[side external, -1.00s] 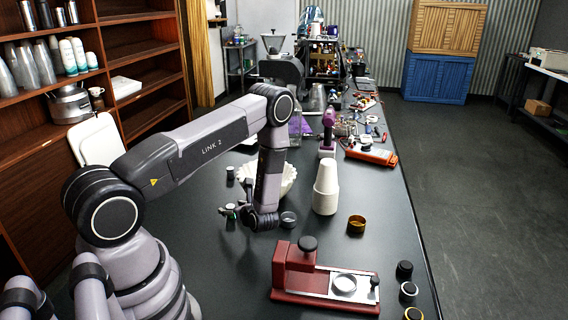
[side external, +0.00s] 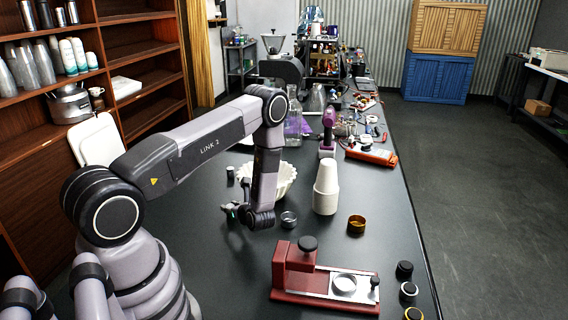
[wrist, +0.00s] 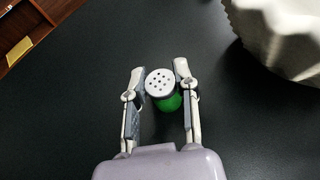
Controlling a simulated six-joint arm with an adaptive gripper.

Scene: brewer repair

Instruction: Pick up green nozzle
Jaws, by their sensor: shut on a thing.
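The green nozzle (wrist: 170,103) has a grey, round, perforated end facing the camera in the wrist view. It sits between the two fingers of my gripper (wrist: 159,71), near their tips, and the gripper is shut on it. In the side external view my gripper (side external: 229,210) is low over the dark table, left of the white fluted bowl's front. Only a small speck of green shows there, and most of the nozzle is hidden by the fingers. I cannot tell whether the nozzle touches the table.
The white fluted bowl (side external: 285,178) stands close behind my gripper. A small metal cup (side external: 288,219), stacked white cups (side external: 325,188) and a brass ring (side external: 356,224) are to the right. A red press (side external: 293,274) stands in front. The near-left tabletop is clear.

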